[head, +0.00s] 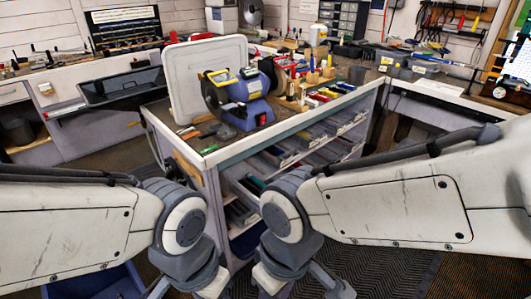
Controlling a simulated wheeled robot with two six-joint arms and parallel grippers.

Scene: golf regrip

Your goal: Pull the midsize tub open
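Several low grey tubs (283,156) stand in the open shelves of the central workbench, partly hidden by my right arm. Small parts lie in some of them. I cannot tell which one is the midsize tub. A blue tub (90,288) also shows in part on the floor at the bottom left, behind my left arm. Both arms reach in from the sides and bend down in front of the bench. Their ends run out of the bottom of the picture, so neither gripper shows.
The central workbench (232,153) carries a blue bench grinder (238,100), a pale upright panel (205,70) and many small tools. A dark open drawer or tray (120,88) juts out at the left. A dark floor mat (370,272) lies at the lower right.

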